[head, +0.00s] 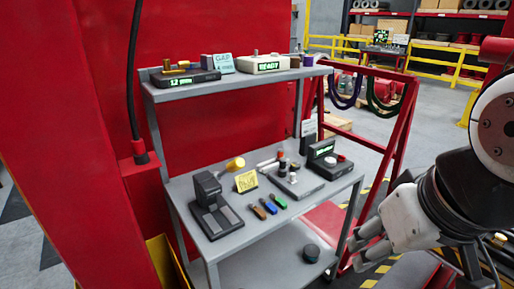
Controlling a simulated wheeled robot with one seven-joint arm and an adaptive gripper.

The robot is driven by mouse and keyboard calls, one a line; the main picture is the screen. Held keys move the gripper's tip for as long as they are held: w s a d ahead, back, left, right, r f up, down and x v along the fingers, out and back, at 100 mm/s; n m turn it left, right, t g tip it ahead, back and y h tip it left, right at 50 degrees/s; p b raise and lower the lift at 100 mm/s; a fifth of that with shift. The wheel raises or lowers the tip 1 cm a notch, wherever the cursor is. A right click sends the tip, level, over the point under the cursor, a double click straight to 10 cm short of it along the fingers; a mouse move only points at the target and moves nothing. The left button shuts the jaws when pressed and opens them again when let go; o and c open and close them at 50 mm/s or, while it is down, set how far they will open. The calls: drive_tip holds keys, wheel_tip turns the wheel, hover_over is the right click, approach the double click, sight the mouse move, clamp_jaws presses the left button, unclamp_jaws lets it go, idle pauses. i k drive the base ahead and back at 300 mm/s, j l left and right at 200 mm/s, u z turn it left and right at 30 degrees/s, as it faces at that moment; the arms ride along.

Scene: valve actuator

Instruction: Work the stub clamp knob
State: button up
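A grey fixture (296,181) with short upright posts and a dark knob-like top stands on the middle shelf of the grey cart. Which part is the stub clamp knob is too small to tell for sure. My gripper (357,255) is at the right, in front of the cart's right edge, apart from the fixture. Its fingers look spread, with nothing seen between them.
On the cart's shelf (262,226) are a black stand (214,207), a yellow note (246,181), several coloured small tools (269,207) and a display box (323,158). The upper shelf (220,85) overhangs behind. A red frame (388,150) stands close on the right.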

sight(294, 166)
drive_tip(key=i+j+z, duration=0.15)
drive_tip(key=i+z, duration=0.25)
drive_tip(key=i+j+z, duration=0.35)
drive_tip(key=k+l, duration=0.1)
